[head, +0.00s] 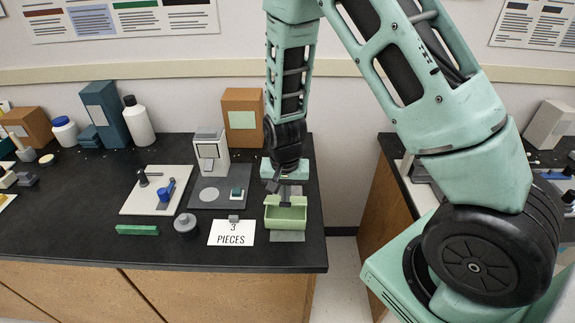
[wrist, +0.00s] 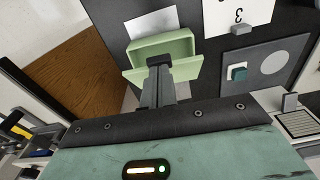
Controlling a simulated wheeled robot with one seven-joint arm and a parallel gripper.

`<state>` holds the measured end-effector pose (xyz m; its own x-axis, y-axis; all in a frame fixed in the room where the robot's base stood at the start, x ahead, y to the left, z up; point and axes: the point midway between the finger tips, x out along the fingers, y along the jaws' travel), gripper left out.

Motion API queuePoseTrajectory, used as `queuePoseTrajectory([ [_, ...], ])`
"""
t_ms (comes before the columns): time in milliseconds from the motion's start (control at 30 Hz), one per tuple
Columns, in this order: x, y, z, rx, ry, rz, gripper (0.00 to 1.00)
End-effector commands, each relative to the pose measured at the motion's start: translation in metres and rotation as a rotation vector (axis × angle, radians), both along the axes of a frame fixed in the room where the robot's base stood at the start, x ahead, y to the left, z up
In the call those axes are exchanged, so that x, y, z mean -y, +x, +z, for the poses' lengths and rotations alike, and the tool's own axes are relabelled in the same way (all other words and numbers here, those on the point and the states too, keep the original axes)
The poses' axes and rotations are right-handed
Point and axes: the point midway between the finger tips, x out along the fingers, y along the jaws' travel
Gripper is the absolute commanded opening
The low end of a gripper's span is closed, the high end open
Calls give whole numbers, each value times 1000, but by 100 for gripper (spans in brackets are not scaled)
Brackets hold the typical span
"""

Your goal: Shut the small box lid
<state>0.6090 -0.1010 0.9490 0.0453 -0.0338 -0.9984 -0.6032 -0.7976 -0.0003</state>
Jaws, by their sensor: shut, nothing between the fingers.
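The small light green box (head: 286,220) stands near the right end of the black bench, with its open side up. Its lid (head: 299,200) is raised along the back edge. In the wrist view the box (wrist: 160,45) shows its hollow inside, and the lid (wrist: 187,70) stands on the side nearer my gripper. My gripper (head: 285,203) points down at the lid from behind. Its fingers are together with nothing between them. In the wrist view the fingertips (wrist: 160,61) overlap the middle of the lid; I cannot tell whether they touch it.
A white card reading "3 PIECES" (head: 231,233) lies left of the box. A brown box (head: 242,117) stands behind. The bench's right edge and a gap are close by.

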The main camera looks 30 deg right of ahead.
Motion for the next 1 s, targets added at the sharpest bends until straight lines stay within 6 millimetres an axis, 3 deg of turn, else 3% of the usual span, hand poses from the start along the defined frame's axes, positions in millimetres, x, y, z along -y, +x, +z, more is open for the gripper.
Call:
queuePoseTrajectory([
  [667,0,0,-2,-1,1,0,0],
  [1000,8,10,-5,-1,1,-1,0],
])
